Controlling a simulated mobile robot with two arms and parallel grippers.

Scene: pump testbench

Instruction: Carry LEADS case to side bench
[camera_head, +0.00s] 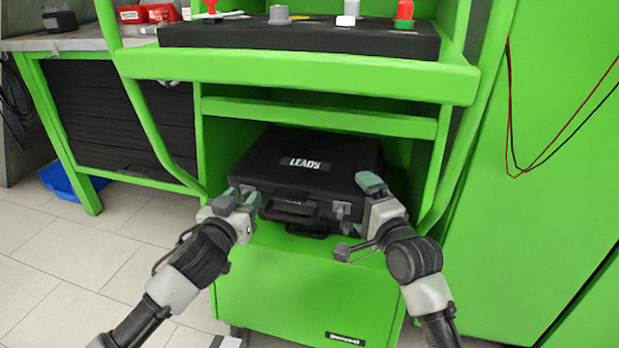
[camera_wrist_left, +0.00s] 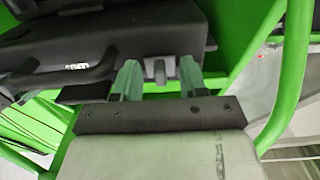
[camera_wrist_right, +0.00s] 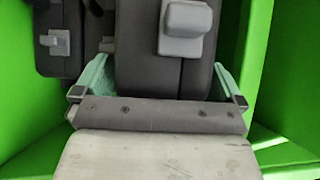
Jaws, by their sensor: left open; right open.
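The black LEADS case (camera_head: 315,155) lies flat on the open shelf of the green test bench, white label on its lid and handle toward me. My left gripper (camera_head: 240,198) is open at the case's front left. In the left wrist view its fingers (camera_wrist_left: 158,80) stand on either side of a grey latch (camera_wrist_left: 158,68). My right gripper (camera_head: 358,215) is open at the front right corner. In the right wrist view its fingers (camera_wrist_right: 158,80) flank a dark case end with a grey latch (camera_wrist_right: 183,30). Contact cannot be told.
Above the case is a green shelf (camera_head: 300,75) carrying a black panel with knobs. Green uprights flank the opening. A blue bin (camera_head: 62,182) sits on the tiled floor. Cables hang at right.

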